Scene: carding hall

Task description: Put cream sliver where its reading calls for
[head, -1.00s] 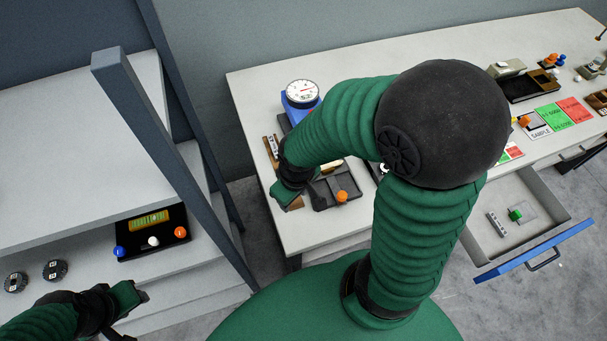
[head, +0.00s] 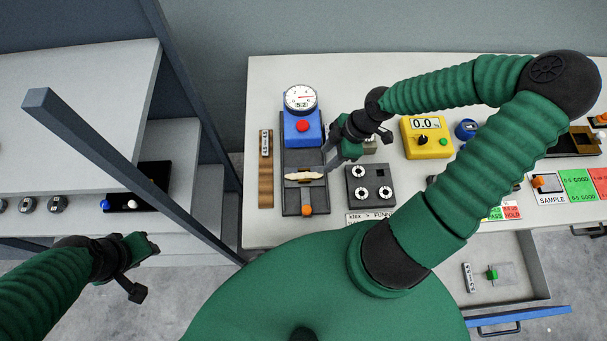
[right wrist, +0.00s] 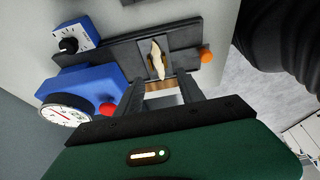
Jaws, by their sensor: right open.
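The cream sliver (head: 304,175) lies across the dark bed (head: 290,200) of the blue tester (head: 301,127). The tester's dial (head: 300,98) has a small window that seems to read 5.2. My right gripper (head: 337,158) is open and empty, just right of the bed and close to the sliver. In the right wrist view the sliver (right wrist: 157,60) shows just beyond and between the open fingers (right wrist: 160,90), apart from them. My left gripper (head: 142,268) hangs at the lower left, away from the table; its jaws are unclear.
A dark block with white dials (head: 371,186) stands right of the bed, behind a partly covered "ktex > FUNN" label (head: 368,218). A yellow meter (head: 427,137) reads 0.0. An open drawer (head: 540,270) juts out at front right. A shelf post (head: 130,175) rises at left.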

